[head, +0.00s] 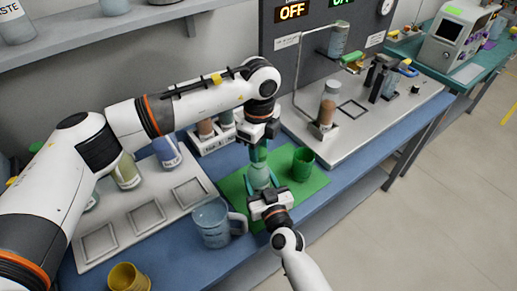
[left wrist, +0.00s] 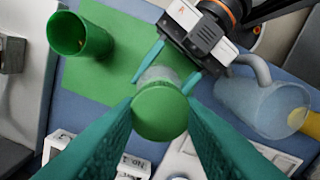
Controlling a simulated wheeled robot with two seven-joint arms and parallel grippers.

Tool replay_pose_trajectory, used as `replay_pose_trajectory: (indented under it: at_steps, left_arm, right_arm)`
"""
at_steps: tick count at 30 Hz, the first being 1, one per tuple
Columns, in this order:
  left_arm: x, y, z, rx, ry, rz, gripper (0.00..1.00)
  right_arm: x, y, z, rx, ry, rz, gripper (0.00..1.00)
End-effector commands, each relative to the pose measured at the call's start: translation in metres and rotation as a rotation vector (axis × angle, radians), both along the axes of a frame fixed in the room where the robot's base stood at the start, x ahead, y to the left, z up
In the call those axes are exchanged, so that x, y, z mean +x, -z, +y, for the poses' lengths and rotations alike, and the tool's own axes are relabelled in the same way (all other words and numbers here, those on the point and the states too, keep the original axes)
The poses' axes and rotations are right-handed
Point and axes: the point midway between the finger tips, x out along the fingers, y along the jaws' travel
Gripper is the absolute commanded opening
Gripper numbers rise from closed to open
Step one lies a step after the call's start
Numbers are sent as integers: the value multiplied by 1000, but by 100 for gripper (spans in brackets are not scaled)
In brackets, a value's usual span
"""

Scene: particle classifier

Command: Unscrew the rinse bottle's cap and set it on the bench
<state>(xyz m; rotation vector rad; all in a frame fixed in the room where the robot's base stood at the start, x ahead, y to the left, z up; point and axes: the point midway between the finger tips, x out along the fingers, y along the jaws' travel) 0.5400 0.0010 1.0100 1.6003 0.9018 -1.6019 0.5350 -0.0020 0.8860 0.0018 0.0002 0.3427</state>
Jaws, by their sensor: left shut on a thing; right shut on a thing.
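The rinse bottle (head: 259,176) stands upright on the green mat (head: 233,187), a pale translucent body partly hidden by my grippers. Its green cap (left wrist: 160,113) shows as a round disc in the left wrist view, at the top of the bottle. My left gripper (head: 258,153) comes down from above and is shut on the cap, one teal finger on each side. My right gripper (head: 264,188) reaches in from the front and is shut on the bottle's body; its teal fingers also show in the left wrist view (left wrist: 170,68). I cannot tell whether the cap's thread is loose.
A green cup (head: 303,164) stands on the mat to the right of the bottle. A clear blue pitcher (head: 211,226) stands to the left, on the blue bench. A yellow cup (head: 128,278) is at the near left. A white tray (head: 147,217) with square recesses lies at left.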

Motion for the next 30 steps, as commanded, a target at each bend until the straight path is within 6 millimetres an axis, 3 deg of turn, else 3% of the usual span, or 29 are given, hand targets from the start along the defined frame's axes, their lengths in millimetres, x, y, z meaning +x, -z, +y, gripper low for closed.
replay_pose_trajectory:
  at_steps: [13,22,29,30]
  left_arm:
    - [0,-5,0,0,0,0,7]
    - [0,-38,0,0,1,-1,7]
    - [0,-42,0,1,1,1,7]
    - [0,-42,0,1,1,1,7]
  right_arm:
    - [0,2,-1,-1,0,4,0]
    - [0,2,-1,-1,0,4,0]
    - [0,2,-1,-1,0,4,0]
    - [0,2,-1,-1,0,4,56]
